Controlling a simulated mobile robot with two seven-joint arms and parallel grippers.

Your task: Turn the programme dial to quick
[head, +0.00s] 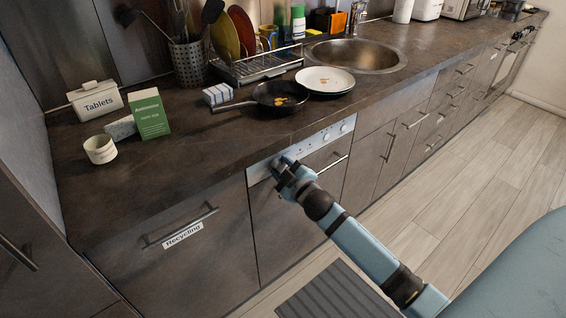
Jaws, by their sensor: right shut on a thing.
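The dishwasher (301,213) is built in below the counter, with a light control panel (319,141) along its top edge. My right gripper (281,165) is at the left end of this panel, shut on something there. The programme dial is hidden behind the gripper, so its setting cannot be read. Small buttons show on the panel to the right of the gripper. My left gripper is not in view.
A Recycling drawer (185,255) with a bar handle is left of the dishwasher. On the counter above are a frying pan (283,91), a plate (322,78) and a sponge (217,93). A dark mat (335,292) lies on the floor.

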